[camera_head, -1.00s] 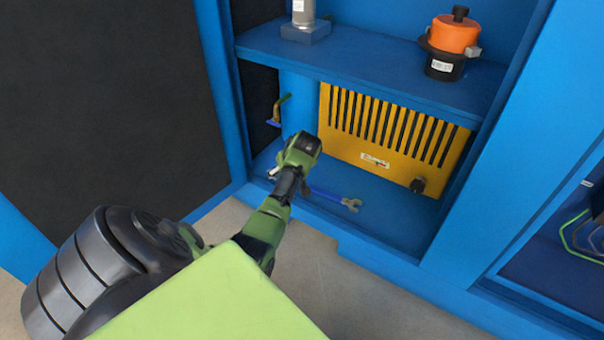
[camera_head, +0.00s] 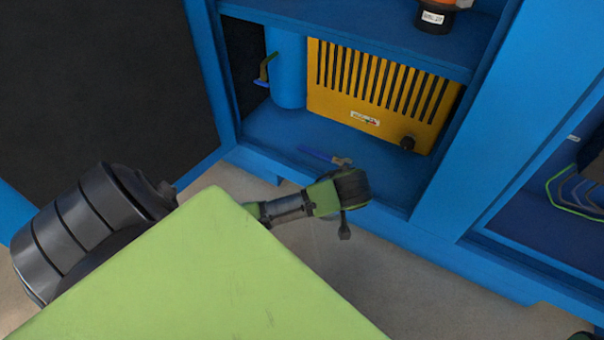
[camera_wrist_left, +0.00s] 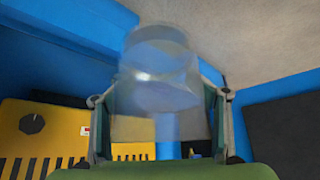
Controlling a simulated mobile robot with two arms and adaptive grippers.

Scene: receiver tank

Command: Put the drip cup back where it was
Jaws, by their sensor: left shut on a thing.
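The drip cup (camera_wrist_left: 160,70) is a clear, see-through cup between the two fingers of my left gripper (camera_wrist_left: 160,97) in the left wrist view. My left gripper is shut on it. In the head view my left gripper (camera_head: 345,222) is in front of the cabinet's bottom shelf edge, over the floor. The cup is too clear to make out surely there. A small drain valve (camera_head: 264,70) with a green handle is beside the blue upright tank (camera_head: 287,75) inside the cabinet.
A blue-handled wrench (camera_head: 325,156) lies on the cabinet's bottom shelf (camera_head: 270,130). A yellow slotted panel (camera_head: 375,95) with a black knob stands at the back. An upper shelf (camera_head: 340,35) and blue posts (camera_head: 475,120) bound the opening. The shelf around the wrench is mostly clear.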

